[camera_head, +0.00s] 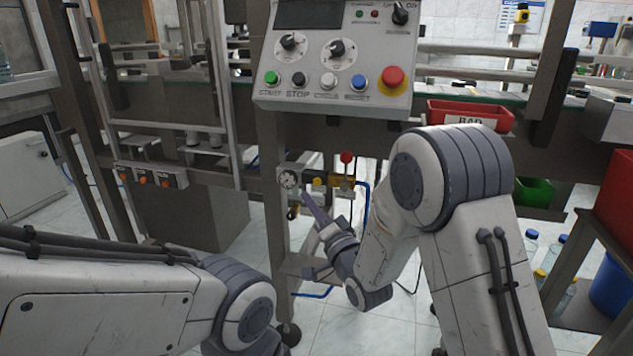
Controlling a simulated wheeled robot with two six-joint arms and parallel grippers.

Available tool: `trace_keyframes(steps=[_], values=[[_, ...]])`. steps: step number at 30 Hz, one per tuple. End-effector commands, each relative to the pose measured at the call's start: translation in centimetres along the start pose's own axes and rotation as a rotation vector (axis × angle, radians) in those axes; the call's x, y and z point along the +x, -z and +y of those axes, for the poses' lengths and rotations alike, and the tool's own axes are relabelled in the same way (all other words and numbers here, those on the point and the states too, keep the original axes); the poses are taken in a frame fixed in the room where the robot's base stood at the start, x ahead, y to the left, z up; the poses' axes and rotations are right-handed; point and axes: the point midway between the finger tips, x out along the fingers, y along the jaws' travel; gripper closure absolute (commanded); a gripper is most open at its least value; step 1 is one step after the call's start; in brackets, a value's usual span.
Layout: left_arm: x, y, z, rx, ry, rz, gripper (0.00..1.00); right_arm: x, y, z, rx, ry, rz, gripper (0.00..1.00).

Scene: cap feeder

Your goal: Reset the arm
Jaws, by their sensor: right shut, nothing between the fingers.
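My right arm (462,215) comes in from the lower right and bends down at its elbow. My right gripper (308,200) is shut and empty. Its fingers point up and left, in front of the lower part of the machine, below the control panel (335,50) and close in the picture to the gauge and valve unit (318,180). I cannot tell whether it touches anything. My left arm (110,305) lies across the lower left. Its gripper is out of view.
The panel has several buttons, among them a red knob (392,77) and a blue one (360,80). A red bin (470,108) stands right of it. A small table with a red crate (616,205) is at the right. Tiled floor (345,325) is clear at the lower middle.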

Motion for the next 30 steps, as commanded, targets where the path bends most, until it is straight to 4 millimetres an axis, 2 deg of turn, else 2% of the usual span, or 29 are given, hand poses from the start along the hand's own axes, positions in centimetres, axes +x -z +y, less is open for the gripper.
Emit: trace_keyframes(steps=[4,8,11,14,17,21,27,30], values=[[0.0,0.0,0.0,0.000,0.000,0.000,0.50,0.1,-0.8,-0.2,-0.044,-0.053,-0.041,1.00],[0.0,0.0,0.0,0.000,0.000,0.000,0.50,-0.6,-2.9,-0.3,-0.155,-0.192,-0.154,1.00],[0.0,0.0,0.0,0.000,0.000,0.000,0.50,-2.3,-5.1,-0.3,-0.265,-0.321,-0.288,1.00],[0.0,0.0,0.0,0.000,0.000,0.000,0.50,-5.2,-7.0,-0.3,-0.370,-0.439,-0.442,1.00],[0.0,0.0,0.0,0.000,0.000,0.000,0.50,-9.0,-8.8,-0.6,-0.468,-0.537,-0.614,1.00],[0.0,0.0,0.0,0.000,0.000,0.000,0.50,-15.6,-10.7,-1.4,-0.588,-0.639,-0.884,1.00],[0.0,0.0,0.0,0.000,0.000,0.000,0.50,-25.4,-11.9,-3.3,-0.707,-0.701,-1.257,1.00],[0.0,0.0,0.0,0.000,0.000,0.000,0.50,-29.4,-11.9,-4.3,-0.743,-0.704,-1.412,1.00]])
